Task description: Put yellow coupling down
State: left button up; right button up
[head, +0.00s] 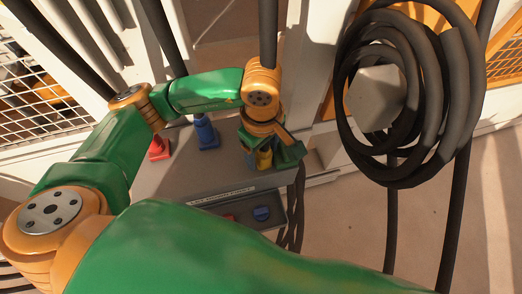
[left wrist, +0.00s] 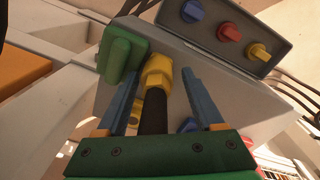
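The yellow coupling (left wrist: 157,72) is on the end of a dark hose (left wrist: 154,112) in the left wrist view. In the head view it shows partly (head: 264,159), below my left gripper (head: 266,157). The blue fingers of my left gripper (left wrist: 160,88) stand on either side of the coupling, with a small gap visible on each side, so the gripper looks open around it. Whether the coupling touches the surface beneath is hidden. My right gripper is not in view.
A green block (left wrist: 121,56) stands close beside the coupling. A blue coupling (head: 206,132) and a red one (head: 158,148) stand to the left on the grey box (head: 195,170). A knob panel (left wrist: 232,30) is on its front. A coiled hose (head: 440,95) hangs at right.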

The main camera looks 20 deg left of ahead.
aim_at(266, 145)
pick_arm(q)
jog(key=shift+s+f, duration=0.3)
jog(key=shift+f, duration=0.15)
jog(key=shift+r+p, duration=0.3)
jog(key=shift+p, duration=0.05)
jog(key=shift+w+d+r+p, duration=0.1)
jog(key=shift+w+r+p, duration=0.1)
jog(key=shift+r+p, duration=0.45)
jog(key=shift+w+d+r+b, duration=0.15)
jog(key=shift+w+r+b, duration=0.45)
jog(key=shift+r, duration=0.5)
notch_tip(266, 145, up, 9)
jog(key=shift+s+f, duration=0.1)
jog(key=shift+s, duration=0.05)
jog(key=shift+r, duration=0.2)
